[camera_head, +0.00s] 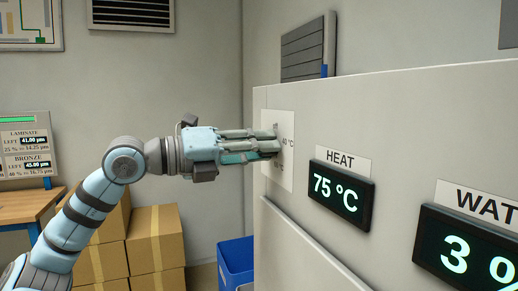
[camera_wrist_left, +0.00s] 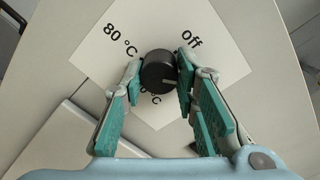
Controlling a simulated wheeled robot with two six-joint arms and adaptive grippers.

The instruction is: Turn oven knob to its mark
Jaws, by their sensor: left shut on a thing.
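The oven knob is a round black knob (camera_wrist_left: 159,70) on a white square dial plate (camera_wrist_left: 105,52), seen in the left wrist view. A light pointer line on the knob aims to the right in that view. The labels "off" and "80 °C" show, and another label is partly hidden behind the knob and a finger. My left gripper (camera_wrist_left: 159,80) is shut on the knob, one finger on each side. In the head view my left gripper (camera_head: 278,147) reaches the dial plate (camera_head: 283,177) from the left and hides the knob. My right gripper is not in view.
A HEAT display (camera_head: 341,194) reads 75 °C, with a WATER-type display (camera_head: 468,248) right of it, partly cut off. Both are on the pale oven panel (camera_head: 400,110). Cardboard boxes (camera_head: 155,240), a blue bin (camera_head: 236,260) and a wooden table (camera_head: 25,205) stand behind my arm.

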